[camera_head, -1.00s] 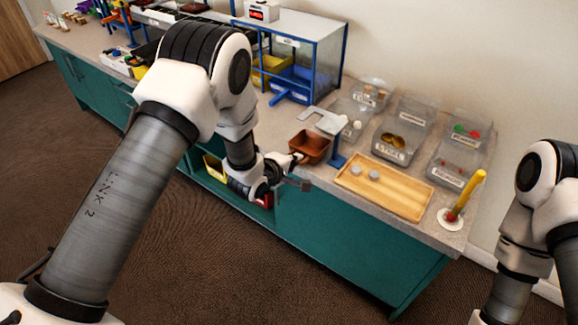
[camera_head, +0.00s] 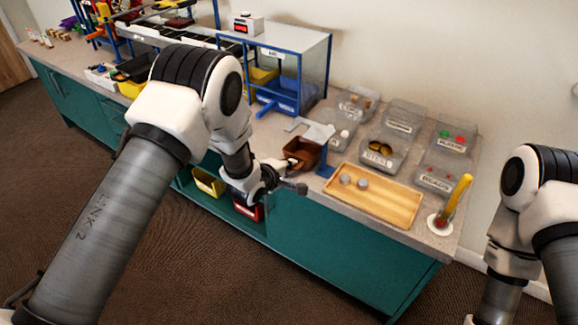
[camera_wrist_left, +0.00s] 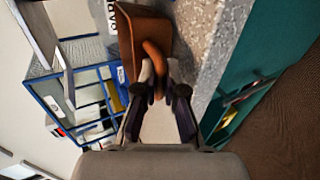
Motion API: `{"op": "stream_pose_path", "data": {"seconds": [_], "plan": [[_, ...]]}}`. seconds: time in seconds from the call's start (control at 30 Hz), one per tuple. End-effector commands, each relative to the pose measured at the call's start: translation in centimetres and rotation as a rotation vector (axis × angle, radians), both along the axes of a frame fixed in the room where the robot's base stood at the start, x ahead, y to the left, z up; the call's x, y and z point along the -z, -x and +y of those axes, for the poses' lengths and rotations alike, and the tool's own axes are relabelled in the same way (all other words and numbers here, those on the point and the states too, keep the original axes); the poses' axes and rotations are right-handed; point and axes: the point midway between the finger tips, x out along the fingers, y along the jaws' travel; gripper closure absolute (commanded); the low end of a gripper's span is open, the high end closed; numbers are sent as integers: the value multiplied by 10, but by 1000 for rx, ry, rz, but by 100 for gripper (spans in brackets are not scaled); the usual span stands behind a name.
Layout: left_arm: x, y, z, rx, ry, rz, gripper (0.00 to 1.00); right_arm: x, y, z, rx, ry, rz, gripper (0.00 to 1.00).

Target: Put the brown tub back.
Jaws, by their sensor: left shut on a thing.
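The brown tub (camera_head: 303,150) is at the counter's front edge, left of a blue post with a grey plate (camera_head: 325,158). My left gripper (camera_head: 284,168) is shut on the tub's front, at its orange-brown handle. The left wrist view shows the handle between the fingers (camera_wrist_left: 158,82) and the tub (camera_wrist_left: 145,35) just beyond them. I cannot tell whether the tub touches the counter. My right arm shows at the right edge; its gripper is out of view.
A wooden tray (camera_head: 378,196) with grey discs lies right of the post. Labelled clear bins (camera_head: 380,150) stand behind it. A blue-framed cabinet (camera_head: 290,60) stands behind the tub. A yellow bin (camera_head: 208,182) and a red bin (camera_head: 246,211) sit in the open shelf below.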

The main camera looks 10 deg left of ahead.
Motion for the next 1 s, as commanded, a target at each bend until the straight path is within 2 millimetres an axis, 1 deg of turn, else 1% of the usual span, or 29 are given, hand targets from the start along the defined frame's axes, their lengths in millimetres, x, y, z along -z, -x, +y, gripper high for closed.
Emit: {"op": "stream_pose_path", "data": {"seconds": [0.13,0.37,0.4,0.43,0.47,0.8,0.87,0.97,1.0], "plan": [[4,0,0,0,1,1,100,0,0,0,0,0,0,54],[5,0,0,0,0,1,100,0,0,0,0,0,0,54],[5,0,0,0,0,1,80,0,0,0,0,0,0,54],[5,0,0,0,0,1,70,0,0,0,0,0,0,54],[5,0,0,0,0,1,62,0,0,0,0,0,0,54],[4,3,1,0,0,3,62,0,0,0,0,0,0,54],[1,8,3,0,0,3,62,0,0,0,0,0,0,54],[-8,23,8,-1,-1,3,62,0,0,0,0,0,0,54],[-12,32,11,-1,-1,3,62,0,0,0,0,0,0,54]]}}
